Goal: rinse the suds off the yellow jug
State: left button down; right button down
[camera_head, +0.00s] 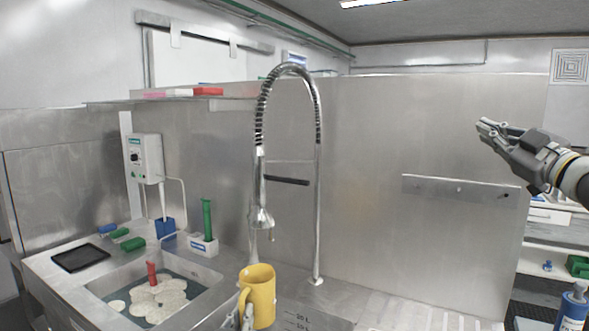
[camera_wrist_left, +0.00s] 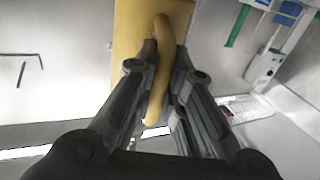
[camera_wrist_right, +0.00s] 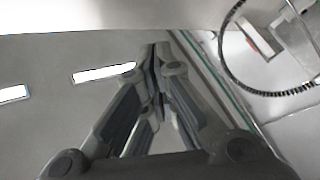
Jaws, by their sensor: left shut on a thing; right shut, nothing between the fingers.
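The yellow jug (camera_head: 259,294) is in the lower middle of the head view, upright, just below and beside the spray head (camera_head: 261,219) of the tall spring tap (camera_head: 262,110). My left gripper (camera_head: 246,318) is shut on the jug's handle. In the left wrist view the jug (camera_wrist_left: 128,40) shows with its curved handle between the fingers (camera_wrist_left: 160,75). I see no suds on the side of the jug that shows. No water is seen coming from the spray head. My right gripper (camera_head: 484,128) is shut and empty, raised high at the right.
A sink (camera_head: 205,273) of sudsy water with a red-handled thing (camera_head: 152,272) in it lies left of the jug. A green-handled brush (camera_head: 207,220) stands in a white holder behind it. A black tray (camera_head: 80,257) lies at the left. A blue bottle (camera_head: 573,308) stands at the lower right.

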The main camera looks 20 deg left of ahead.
jog(key=s+a+f+n+g+y, duration=0.1)
jog(key=s+a+n+g, duration=0.35)
jog(key=s+a, duration=0.75)
jog(key=s+a+f+n+g, duration=0.1)
jog(key=s+a+g, duration=0.65)
jog(key=a, duration=0.85)
send_over(287, 180)
jog(key=s+d, duration=0.2)
jog(key=s, duration=0.2)
notch_tip(287, 180, down, 2)
jog(key=shift+w+d+f, duration=0.15)
jog(key=shift+w+f, duration=0.4)
jog(key=shift+f, duration=0.35)
jog(key=shift+w+d+f, duration=0.1)
jog(key=shift+w+f, duration=0.4)
jog(key=shift+f, duration=0.4)
jog(key=shift+g, duration=0.4)
jog(key=shift+w, duration=0.1)
